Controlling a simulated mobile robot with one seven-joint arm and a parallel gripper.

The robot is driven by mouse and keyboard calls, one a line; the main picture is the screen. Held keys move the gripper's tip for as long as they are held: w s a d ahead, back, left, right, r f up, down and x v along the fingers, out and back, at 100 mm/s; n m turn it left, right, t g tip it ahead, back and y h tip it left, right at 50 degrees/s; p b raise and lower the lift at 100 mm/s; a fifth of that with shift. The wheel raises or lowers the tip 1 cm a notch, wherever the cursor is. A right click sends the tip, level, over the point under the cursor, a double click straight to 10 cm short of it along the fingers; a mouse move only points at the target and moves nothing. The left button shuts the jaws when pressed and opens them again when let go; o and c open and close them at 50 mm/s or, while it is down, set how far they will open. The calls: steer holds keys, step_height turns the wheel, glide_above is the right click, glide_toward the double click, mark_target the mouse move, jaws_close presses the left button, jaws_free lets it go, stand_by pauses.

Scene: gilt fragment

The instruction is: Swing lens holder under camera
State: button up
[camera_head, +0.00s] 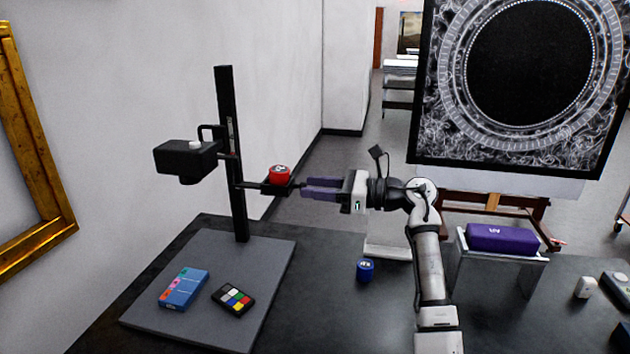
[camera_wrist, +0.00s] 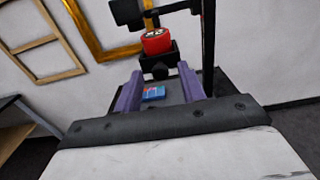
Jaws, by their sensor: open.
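The camera (camera_head: 185,160) is a black box on the upright black column (camera_head: 234,130) of the copy stand, jutting out to the left. The lens holder (camera_head: 258,187) is a black arm lower on the column, swung out to the right and away from below the camera. A red round piece (camera_head: 280,175) sits on its outer end; it shows in the wrist view (camera_wrist: 156,42) above the dark holder (camera_wrist: 158,60). My gripper (camera_head: 304,189) is open, its purple fingers pointing left at the holder's outer end. In the wrist view, the fingers (camera_wrist: 160,76) stand either side of the holder's line; contact cannot be told.
On the grey baseboard (camera_head: 210,262) lie a blue box (camera_head: 183,288) and a colour chart (camera_head: 233,299). A blue cup-like piece (camera_head: 365,270) stands on the dark table. A purple case (camera_head: 503,238) sits on a stand at right.

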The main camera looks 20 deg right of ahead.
steer(key=shift+w+a, duration=0.15)
steer(key=shift+a, duration=0.05)
jaws_close()
